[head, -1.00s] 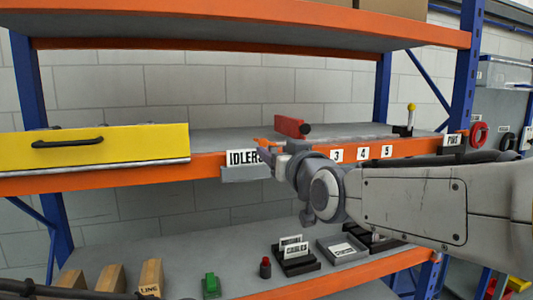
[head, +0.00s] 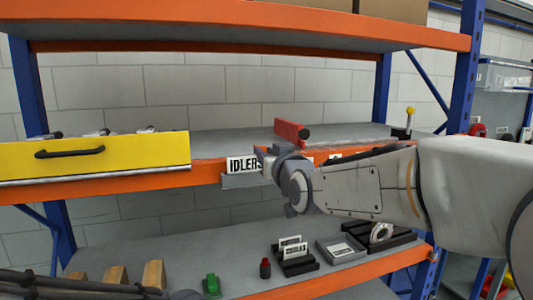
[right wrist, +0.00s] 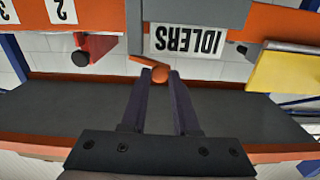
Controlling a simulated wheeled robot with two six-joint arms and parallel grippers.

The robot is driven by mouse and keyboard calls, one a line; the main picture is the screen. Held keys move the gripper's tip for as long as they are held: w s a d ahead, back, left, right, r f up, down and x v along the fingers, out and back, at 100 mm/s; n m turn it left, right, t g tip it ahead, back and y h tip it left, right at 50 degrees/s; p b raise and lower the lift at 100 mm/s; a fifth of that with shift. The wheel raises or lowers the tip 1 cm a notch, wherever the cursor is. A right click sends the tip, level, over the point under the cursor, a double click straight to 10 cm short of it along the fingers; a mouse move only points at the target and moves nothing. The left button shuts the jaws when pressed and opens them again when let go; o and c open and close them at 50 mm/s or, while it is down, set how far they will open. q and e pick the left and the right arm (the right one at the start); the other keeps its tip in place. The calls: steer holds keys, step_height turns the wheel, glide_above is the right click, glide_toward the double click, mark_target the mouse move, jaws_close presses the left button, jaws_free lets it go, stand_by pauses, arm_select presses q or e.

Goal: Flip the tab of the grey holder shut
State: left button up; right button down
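The grey holder (head: 240,181) is on the front of the middle shelf, at a white card (head: 243,164) reading IDLERS. In the right wrist view, which is upside down, the holder (right wrist: 196,12) and card (right wrist: 186,41) show beyond my fingers. An orange tab (right wrist: 142,60) with a rounded end sticks out beside the card. My right gripper (right wrist: 161,74) has its fingers apart, with the tab's rounded end at the fingertips; contact is unclear. In the head view my right gripper (head: 264,158) covers the card's right end and hides the tab.
A yellow drawer (head: 95,160) with a black handle stands left of the card. A red block (head: 291,131) stands on the shelf behind my gripper. The lower shelf holds a green item (head: 211,286), a dark red-topped item (head: 265,268) and black and grey trays (head: 340,250).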

steer(key=n+b, duration=0.1)
steer(key=b, duration=0.1)
steer(key=f+n+b, duration=0.1)
steer(key=n+b, duration=0.1)
steer(key=shift+a+f+n, duration=0.1)
steer(key=shift+n, duration=0.2)
steer(key=c, duration=0.7)
jaws_free()
steer(key=shift+o, duration=0.2)
steer(key=shift+s, duration=0.1)
